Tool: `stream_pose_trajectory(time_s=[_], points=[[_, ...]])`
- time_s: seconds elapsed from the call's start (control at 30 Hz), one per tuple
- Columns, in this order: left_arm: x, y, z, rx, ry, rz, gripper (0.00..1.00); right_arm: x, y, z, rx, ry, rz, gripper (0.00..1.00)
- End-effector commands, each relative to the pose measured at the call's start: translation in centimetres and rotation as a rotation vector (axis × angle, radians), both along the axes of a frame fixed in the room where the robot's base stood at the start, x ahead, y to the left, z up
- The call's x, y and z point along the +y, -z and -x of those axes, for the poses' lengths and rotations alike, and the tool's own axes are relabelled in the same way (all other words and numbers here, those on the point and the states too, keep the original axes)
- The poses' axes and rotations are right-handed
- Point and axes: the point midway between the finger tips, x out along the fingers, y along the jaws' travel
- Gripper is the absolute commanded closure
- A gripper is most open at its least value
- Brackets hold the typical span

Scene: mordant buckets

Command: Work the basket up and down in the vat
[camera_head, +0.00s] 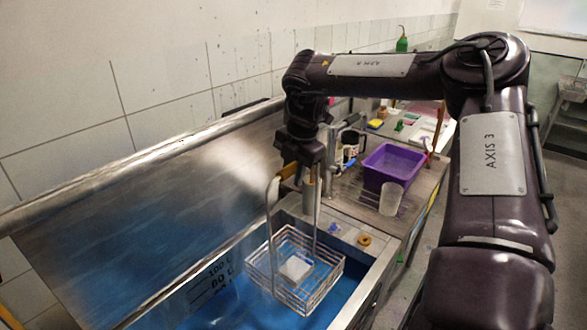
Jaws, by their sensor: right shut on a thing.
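The wire basket (322,294) hangs in the vat (357,297), with a pale block (295,267) lying inside it. The vat holds blue liquid (220,298). The basket's lower part is at or near the liquid surface; how deep it sits I cannot tell. Its tall handle (270,222) rises to my right gripper (301,168), which is shut on it above the vat's far end. The fingertips are partly hidden by the dark gripper body. My left gripper is not in view.
A steel lid or splashback (130,225) slopes along the vat's left. Beyond the vat, a bench holds a purple tub (392,165), a clear beaker (390,198) and a mug (350,146). A small brown ring (364,240) lies on the vat's rim.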

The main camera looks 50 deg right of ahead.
Motion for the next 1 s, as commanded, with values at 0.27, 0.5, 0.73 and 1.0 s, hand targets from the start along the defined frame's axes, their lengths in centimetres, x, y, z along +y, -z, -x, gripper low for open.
stream_pose_trajectory(time_s=[0.27,0.5,0.73,1.0], points=[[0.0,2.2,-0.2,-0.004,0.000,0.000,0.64,0.0,2.8,-0.1,-0.004,-0.001,0.001,1.00],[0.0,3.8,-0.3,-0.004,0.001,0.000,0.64,0.0,5.0,-0.1,-0.003,0.000,0.000,1.00],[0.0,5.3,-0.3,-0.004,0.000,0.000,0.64,0.0,7.1,-0.1,-0.003,0.000,0.001,1.00],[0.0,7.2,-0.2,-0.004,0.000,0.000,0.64,0.0,9.5,-0.1,-0.003,0.000,0.001,1.00]])
